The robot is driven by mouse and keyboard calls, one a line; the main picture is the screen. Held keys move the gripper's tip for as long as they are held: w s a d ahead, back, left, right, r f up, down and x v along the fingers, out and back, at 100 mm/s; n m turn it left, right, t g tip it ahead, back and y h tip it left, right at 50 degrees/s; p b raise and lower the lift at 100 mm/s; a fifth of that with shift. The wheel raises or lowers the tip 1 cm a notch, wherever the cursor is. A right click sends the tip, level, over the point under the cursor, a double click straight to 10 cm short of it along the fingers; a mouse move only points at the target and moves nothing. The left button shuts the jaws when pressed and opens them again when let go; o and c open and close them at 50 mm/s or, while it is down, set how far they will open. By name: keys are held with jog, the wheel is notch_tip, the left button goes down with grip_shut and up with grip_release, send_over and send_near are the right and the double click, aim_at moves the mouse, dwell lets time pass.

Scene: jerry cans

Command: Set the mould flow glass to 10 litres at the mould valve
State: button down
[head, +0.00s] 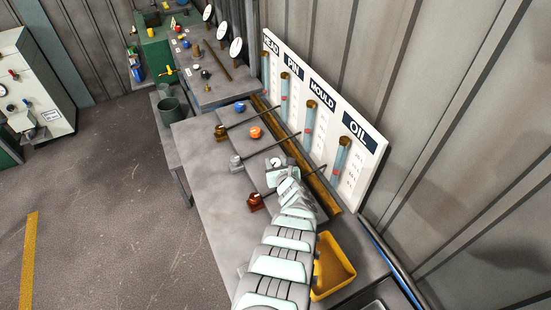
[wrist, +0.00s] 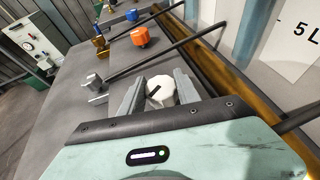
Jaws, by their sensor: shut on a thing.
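The MOULD flow glass (head: 309,118) is a pale blue tube with a brown cap on the white board, under a MOULD sign (head: 322,94). A reddish mark shows low in it; its scale is too small to read. A white round knob (wrist: 161,92) with a black pointer line sits on the bench; it also shows in the head view (head: 275,163). My gripper (wrist: 158,94) is shut on this white knob, one jaw on each side. The knob carries no readable name. In the head view my gripper (head: 279,170) partly hides it.
An orange knob (head: 255,132) and a blue knob (head: 240,107) stand farther along the bench. Black pipes run from brass, grey and red fittings (head: 255,202) towards the glasses. A yellow bin (head: 335,268) is close beside my arm. The bench's left part is clear.

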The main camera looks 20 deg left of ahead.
jog(key=shift+r, duration=0.1)
jog(key=c, duration=0.9)
grip_release()
jog(key=shift+s+d+r+p, duration=0.2)
jog(key=shift+s+r+p, duration=0.15)
jog(key=shift+p, duration=0.3)
jog(key=p+v, duration=0.3)
jog(key=v, duration=0.6)
jog(key=shift+s+d+f, duration=0.1)
jog(key=shift+d+f, duration=0.05)
jog(key=shift+d, duration=0.1)
jog(key=shift+s+d+p, duration=0.1)
jog(key=shift+s+p, duration=0.15)
jog(key=shift+p, duration=0.05)
